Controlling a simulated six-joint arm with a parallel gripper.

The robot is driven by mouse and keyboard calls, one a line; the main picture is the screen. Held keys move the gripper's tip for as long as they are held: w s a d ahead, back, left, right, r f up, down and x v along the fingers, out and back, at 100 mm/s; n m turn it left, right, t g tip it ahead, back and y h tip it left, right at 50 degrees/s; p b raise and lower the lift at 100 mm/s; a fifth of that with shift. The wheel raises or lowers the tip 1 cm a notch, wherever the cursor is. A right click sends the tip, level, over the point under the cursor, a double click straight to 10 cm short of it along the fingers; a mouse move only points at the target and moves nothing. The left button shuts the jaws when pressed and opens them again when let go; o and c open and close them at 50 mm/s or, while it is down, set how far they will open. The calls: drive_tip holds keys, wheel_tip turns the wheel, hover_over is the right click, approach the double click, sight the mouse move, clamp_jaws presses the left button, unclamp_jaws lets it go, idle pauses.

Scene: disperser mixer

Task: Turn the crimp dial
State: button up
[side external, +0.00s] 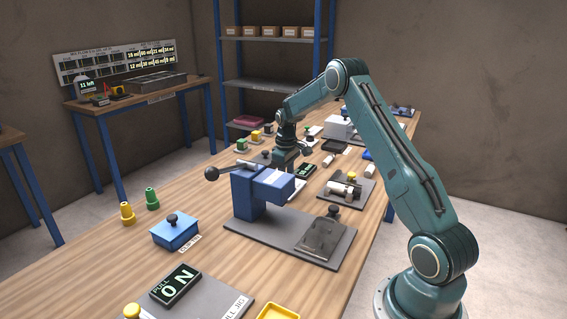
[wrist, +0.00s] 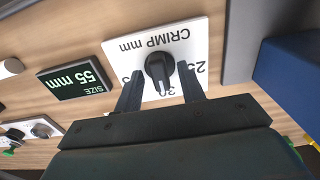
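The crimp dial (wrist: 160,72) is a black knob with a white pointer line on a white plate (wrist: 200,32) lettered "CRIMP mm". The lettering is upside down in the wrist view, with 25 and 30 legible near the knob. The pointer line is towards the 30. My gripper (wrist: 160,78) is open, with one dark finger to each side of the knob and gaps between. In the side external view my gripper (side external: 286,157) points down behind the blue press; the dial cannot be made out there.
A black display (wrist: 76,82) reads "SIZE 55 mm" beside the plate. A blue press (side external: 250,190) on a grey base (side external: 285,240) stands close in front of my gripper. A blue box with a black knob (side external: 174,232) sits to its left. Bare wood lies at the front left.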

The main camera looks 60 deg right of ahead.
clamp_jaws()
drive_tip(key=shift+m, duration=0.3)
drive_tip(key=m, duration=1.1)
drive_tip(key=shift+m, duration=0.3)
idle(0.4)
drive_tip(key=shift+o, duration=0.4)
unclamp_jaws()
drive_tip(key=shift+r, duration=0.1)
